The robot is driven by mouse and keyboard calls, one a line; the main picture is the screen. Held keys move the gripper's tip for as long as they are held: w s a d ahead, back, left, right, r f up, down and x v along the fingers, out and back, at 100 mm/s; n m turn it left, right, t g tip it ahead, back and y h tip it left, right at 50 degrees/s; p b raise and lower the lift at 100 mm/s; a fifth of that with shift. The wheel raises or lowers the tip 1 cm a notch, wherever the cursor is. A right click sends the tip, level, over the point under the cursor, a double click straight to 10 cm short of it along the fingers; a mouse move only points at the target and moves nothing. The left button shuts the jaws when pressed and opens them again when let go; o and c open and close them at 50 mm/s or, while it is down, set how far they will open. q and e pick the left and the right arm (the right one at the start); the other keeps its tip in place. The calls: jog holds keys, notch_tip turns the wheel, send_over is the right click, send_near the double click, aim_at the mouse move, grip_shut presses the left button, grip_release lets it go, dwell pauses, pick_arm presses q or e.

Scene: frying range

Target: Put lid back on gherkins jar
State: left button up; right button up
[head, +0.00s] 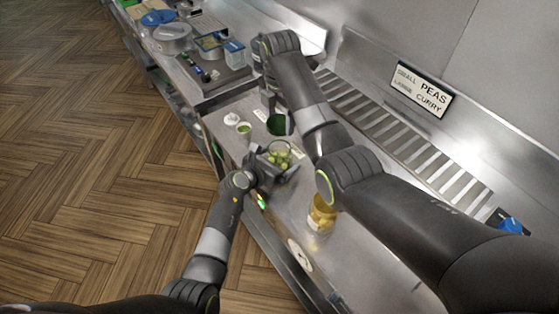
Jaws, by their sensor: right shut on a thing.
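The gherkins jar (280,153) is a clear open-topped jar with green pieces inside, standing on the steel counter. My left gripper (270,168) is at the jar's near side, with dark fingers close beside its lower part; whether they press on the glass is unclear. A dark green round lid (277,125) is beyond the jar, apart from its mouth. My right gripper (272,108) reaches down from above and is shut on the lid; its fingertips are partly hidden by my arm.
A small tub with green contents (244,128) and a white item (232,118) stand left of the lid. A yellow jar (321,215) stands nearer, beside my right arm. A slotted steel rack (390,130) runs along the wall.

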pick_arm(q)
jog(key=c, duration=1.4)
jog(key=shift+c, duration=0.2)
pick_arm(e)
send_over(280, 139)
jog(key=s, duration=0.3)
jog(key=shift+w+f, duration=0.2)
jog(key=shift+f, duration=2.3)
jog(key=shift+f, duration=0.85)
jog(key=shift+f, duration=0.6)
